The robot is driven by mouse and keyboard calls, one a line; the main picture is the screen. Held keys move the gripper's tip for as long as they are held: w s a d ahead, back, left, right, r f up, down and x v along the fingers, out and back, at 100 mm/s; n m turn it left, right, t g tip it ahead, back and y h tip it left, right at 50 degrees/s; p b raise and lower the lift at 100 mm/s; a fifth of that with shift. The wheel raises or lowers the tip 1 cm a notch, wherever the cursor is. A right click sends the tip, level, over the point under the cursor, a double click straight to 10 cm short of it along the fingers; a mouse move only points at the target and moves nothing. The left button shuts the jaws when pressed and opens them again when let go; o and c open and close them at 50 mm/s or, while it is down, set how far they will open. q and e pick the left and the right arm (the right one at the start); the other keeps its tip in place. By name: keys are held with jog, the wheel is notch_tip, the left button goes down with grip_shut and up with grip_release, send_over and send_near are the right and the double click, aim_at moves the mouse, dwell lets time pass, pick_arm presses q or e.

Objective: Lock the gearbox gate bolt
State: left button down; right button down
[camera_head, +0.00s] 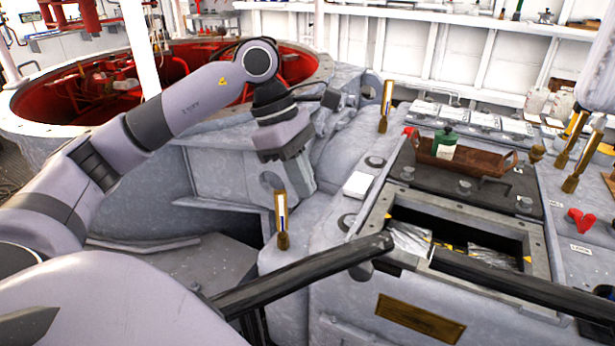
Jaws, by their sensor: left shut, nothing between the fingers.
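My left arm arches in from the left, and its left gripper (287,153) hangs pointing down over the grey gearbox housing (215,165). The gripper is shut and empty. Its fingertips are seen from behind and partly merge with the grey metal, so contact with the housing cannot be told. I cannot clearly pick out the gate bolt. A small dark lever-like part (330,98) shows just right of my wrist; what it belongs to is unclear. A brass-coloured upright handle (282,220) stands below the gripper. My right gripper is not in view.
A black rail (310,274) crosses the foreground. Right of it are an open rectangular hatch (470,215), a wooden tray (490,160) with a green bottle (444,143), and another brass handle (386,106). A round red-lined opening (60,100) lies behind my arm.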

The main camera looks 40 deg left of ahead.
aim_at(358, 239)
pick_arm(q)
jog(key=w+d+f+p, duration=0.1)
jog(key=d+f, duration=0.5)
jog(key=shift+w+d, duration=0.15)
jog(key=shift+w, duration=0.1)
jog(key=shift+d+f, duration=0.1)
jog(key=shift+w+d, duration=0.2)
jog(key=shift+d, duration=0.5)
jog(key=shift+w+d, duration=0.15)
jog(key=shift+d, duration=0.5)
jog(key=shift+a, duration=0.1)
jog(key=v, duration=0.7)
jog(key=shift+b, duration=0.3)
